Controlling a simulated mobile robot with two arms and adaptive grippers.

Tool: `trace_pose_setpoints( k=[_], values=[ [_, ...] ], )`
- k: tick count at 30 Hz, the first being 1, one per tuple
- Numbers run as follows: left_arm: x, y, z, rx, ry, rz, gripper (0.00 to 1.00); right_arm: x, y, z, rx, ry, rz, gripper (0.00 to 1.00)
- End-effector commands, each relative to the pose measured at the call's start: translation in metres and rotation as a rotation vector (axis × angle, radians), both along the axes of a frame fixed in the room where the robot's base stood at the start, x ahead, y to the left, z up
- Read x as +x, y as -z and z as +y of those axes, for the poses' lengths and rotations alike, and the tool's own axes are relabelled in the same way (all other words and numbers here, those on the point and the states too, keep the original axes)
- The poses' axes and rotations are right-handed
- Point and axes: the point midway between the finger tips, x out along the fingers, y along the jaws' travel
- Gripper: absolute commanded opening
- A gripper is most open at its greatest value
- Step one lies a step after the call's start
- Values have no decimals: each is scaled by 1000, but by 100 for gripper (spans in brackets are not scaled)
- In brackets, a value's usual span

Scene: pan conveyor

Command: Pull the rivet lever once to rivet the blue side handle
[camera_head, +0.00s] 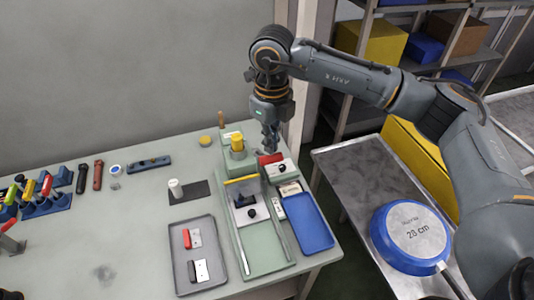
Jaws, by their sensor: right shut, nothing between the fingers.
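My right gripper (270,146) points down at the back of the table, shut and empty. Its fingertips are just above a red grip (270,159) by a light block, possibly the rivet lever; I cannot tell whether they touch. A green station with a yellow cylinder (237,142) stands just left of the gripper. A blue pan (410,236) lies bottom-up on the grey side table at the right, marked 28 cm. I cannot make out a blue side handle on it. My left gripper is not in view.
A green fixture tray (264,264) and a blue tray (308,222) lie in front of the station. A grey tray (174,262) holds a red and a black handle. Tools line the far left. Shelves stand behind. The table's left middle is clear.

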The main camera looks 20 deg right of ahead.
Motion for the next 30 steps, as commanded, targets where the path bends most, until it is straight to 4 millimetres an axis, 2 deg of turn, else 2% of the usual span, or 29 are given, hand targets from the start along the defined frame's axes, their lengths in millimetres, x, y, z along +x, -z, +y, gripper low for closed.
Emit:
trace_pose_setpoints(
  k=[17,30],
  values=[
    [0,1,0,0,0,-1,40,0,1,0,0,0,0,0],
    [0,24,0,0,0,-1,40,-4,25,0,0,0,0,0]
  ],
)
